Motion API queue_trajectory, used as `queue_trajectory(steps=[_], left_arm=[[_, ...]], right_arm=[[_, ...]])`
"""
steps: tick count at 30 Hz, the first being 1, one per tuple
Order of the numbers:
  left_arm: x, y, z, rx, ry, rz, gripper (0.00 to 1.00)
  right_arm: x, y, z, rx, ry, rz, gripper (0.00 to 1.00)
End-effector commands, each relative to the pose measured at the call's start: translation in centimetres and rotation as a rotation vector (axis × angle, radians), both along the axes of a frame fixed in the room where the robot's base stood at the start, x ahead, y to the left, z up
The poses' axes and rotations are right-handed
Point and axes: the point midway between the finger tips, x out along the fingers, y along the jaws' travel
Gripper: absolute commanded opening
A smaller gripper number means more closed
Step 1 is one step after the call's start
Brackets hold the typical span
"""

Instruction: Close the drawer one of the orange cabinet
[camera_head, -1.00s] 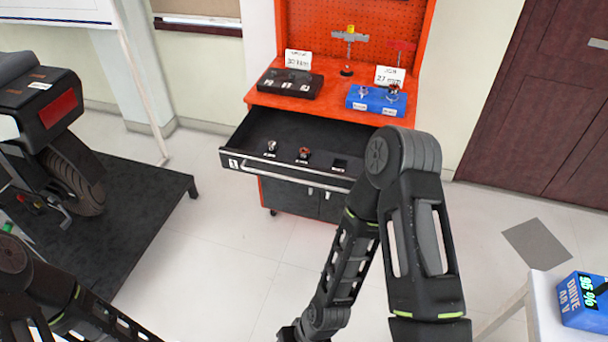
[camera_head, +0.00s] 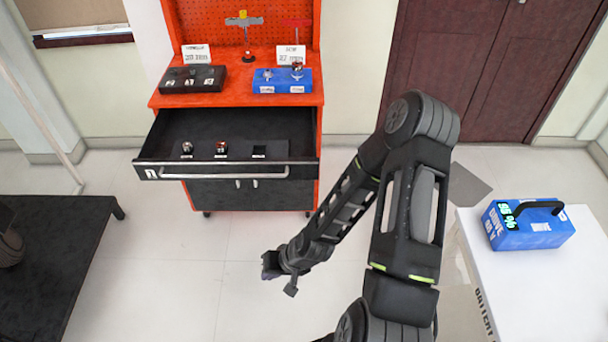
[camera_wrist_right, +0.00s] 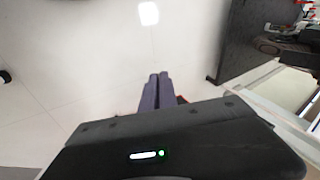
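The orange cabinet (camera_head: 314,135) stands ahead, left of centre in the head view. Its black top drawer (camera_head: 240,122) is pulled out and marked "1" on the front. The drawer has a long silver handle (camera_head: 224,175) and holds small parts in a dark insert. My right gripper (camera_head: 274,272) is in front of and below the drawer, apart from it, over the floor. In the right wrist view its two purple fingers (camera_wrist_right: 156,92) are together with nothing between them. My left gripper is not in view.
A black case (camera_head: 193,79) and a blue case (camera_head: 282,81) sit on the cabinet top. A white table (camera_head: 530,285) with a blue battery box (camera_head: 528,226) stands at right. A dark platform (camera_head: 60,250) lies at left. The floor between is clear.

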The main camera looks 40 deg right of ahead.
Motion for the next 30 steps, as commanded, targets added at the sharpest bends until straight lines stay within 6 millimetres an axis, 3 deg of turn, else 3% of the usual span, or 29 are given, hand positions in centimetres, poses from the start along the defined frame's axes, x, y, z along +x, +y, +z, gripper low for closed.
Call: queue_trajectory(steps=[1,3,9,12,16,21,30], left_arm=[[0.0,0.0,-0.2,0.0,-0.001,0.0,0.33],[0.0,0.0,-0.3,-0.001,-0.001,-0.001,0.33],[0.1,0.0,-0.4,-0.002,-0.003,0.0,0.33],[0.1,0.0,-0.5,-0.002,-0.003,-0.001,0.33],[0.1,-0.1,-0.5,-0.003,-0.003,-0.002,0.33],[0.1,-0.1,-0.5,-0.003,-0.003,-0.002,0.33],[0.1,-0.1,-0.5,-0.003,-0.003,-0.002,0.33]], right_arm=[[1.9,-3.9,1.1,-0.045,-0.063,-0.015,0.0],[3.8,-8.3,2.8,-0.122,-0.142,0.021,0.0],[6.5,-19.4,8.3,-0.427,-0.297,0.249,0.0],[7.4,-23.3,11.3,-0.608,-0.343,0.449,0.0],[9.2,-24.2,14.0,-0.775,-0.388,0.731,0.0],[9.2,-24.0,14.1,-0.877,-0.398,0.998,0.0],[9.0,-23.8,13.9,-0.907,-0.402,1.087,0.0]])
